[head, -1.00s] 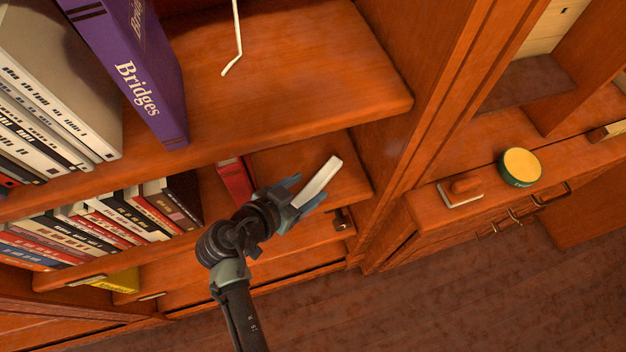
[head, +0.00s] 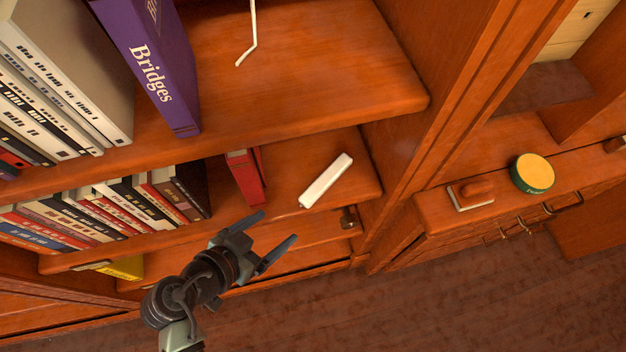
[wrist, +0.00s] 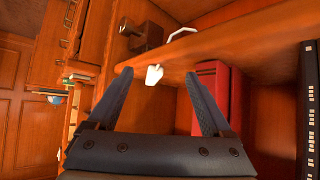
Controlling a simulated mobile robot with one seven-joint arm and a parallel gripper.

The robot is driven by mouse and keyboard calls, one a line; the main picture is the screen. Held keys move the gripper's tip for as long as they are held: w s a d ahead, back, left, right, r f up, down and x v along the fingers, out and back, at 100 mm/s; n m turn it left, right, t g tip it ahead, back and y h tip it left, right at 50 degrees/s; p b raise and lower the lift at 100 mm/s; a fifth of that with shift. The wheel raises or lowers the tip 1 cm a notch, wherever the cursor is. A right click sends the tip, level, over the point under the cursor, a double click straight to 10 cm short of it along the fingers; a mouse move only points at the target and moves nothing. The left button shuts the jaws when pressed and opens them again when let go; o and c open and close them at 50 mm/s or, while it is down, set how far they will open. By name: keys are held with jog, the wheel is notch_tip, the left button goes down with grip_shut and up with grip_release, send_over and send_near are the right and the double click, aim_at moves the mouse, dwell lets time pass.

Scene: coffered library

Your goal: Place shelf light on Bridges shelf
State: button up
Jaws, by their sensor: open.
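A white bar (head: 326,180), which looks like the shelf light, lies at a slant on the lower shelf (head: 350,190), right of a red book. The purple Bridges book (head: 150,70) stands on the shelf above (head: 330,80), the Bridges shelf. My gripper (head: 278,226) is open and empty, in front of the lower shelf's edge, apart from the bar's near end. In the wrist view a small white end, likely of the bar (wrist: 154,75), shows at the shelf edge between my open fingertips; the rest of it is hidden.
A thin bent white piece (head: 252,40) lies on the Bridges shelf, which has bare wood right of the book. Red books (head: 246,178) stand left of the bar. A cabinet at right holds a brush-like block (head: 472,195) and a round green tin (head: 532,172).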

aim_at(327, 179)
jog(key=w+d+r+n+t+y+p, duration=0.2)
jog(key=d+r+n+y+p, duration=0.1)
jog(key=d+r, duration=0.3)
jog(key=x, duration=0.9)
jog(key=d+x, duration=0.1)
jog(key=x, duration=0.3)
jog(key=shift+s+d+f, duration=0.1)
jog(key=shift+f, duration=0.15)
grip_shut()
